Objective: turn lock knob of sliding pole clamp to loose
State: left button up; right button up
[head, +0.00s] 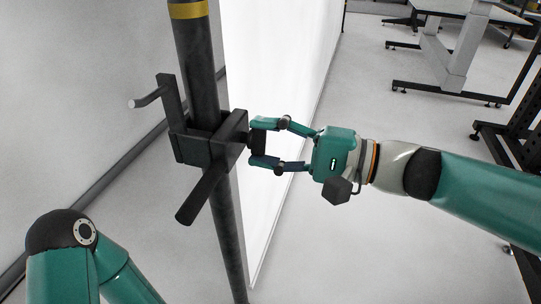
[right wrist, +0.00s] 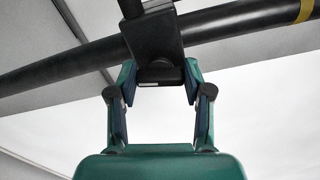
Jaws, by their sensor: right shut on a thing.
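The sliding pole clamp (head: 190,147) is a black block around a dark upright pole (head: 196,62). Its lock knob (head: 259,140) is a small black piece on the clamp's right side. My right gripper (head: 256,143) comes in from the right, with its fingers above and below the knob, shut on it. In the right wrist view the knob (right wrist: 161,73) sits between the fingertips, in front of the clamp body (right wrist: 155,35). My left arm shows at the lower left of the head view, but its gripper is out of view.
A black bar (head: 203,184) and a bracket with a light-tipped peg (head: 148,98) stick out from the clamp. A bright white panel (head: 275,60) stands behind the pole. Tables and a black rack (head: 505,140) stand at the right, with open floor between.

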pick_arm(q)
jog(key=shift+f, duration=0.25)
pick_arm(e)
jog(key=shift+s+a+n, duration=0.15)
jog(key=shift+s+n, duration=0.05)
jog(key=shift+n, duration=1.1)
jog(key=o, duration=1.2)
jog(key=shift+c, duration=0.2)
jog(key=shift+d, duration=0.6)
jog(key=v, duration=1.1)
